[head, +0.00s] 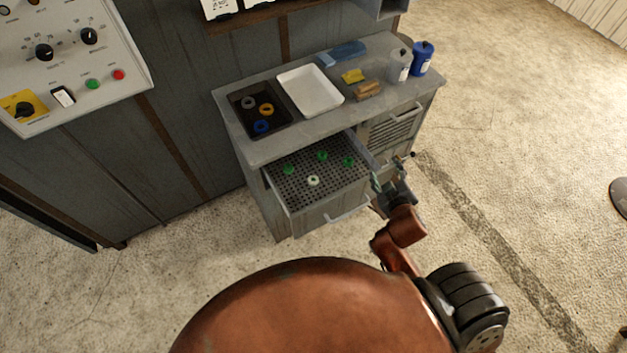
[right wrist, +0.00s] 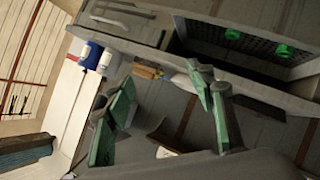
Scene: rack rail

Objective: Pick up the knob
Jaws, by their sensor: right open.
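Several green knob-like pieces (head: 322,155) and one pale knob-like piece (head: 313,180) sit on the perforated bottom of an open drawer (head: 300,196). I cannot tell which is the knob meant. My right gripper (head: 388,184) is open and empty, just right of the drawer's front corner and apart from the pieces. In the right wrist view its two green-padded fingers (right wrist: 160,108) are spread wide. Two green pieces (right wrist: 283,50) show there in the drawer, at upper right; the pale one does not show. My left gripper is in neither view.
The grey cabinet's top (head: 265,149) overhangs the drawer. On it are a dark tray (head: 281,117) with grey, orange and blue rings, a white tray (head: 325,104), a yellow item (head: 353,76) and a blue bottle (head: 422,60). A control panel (head: 60,75) hangs at left.

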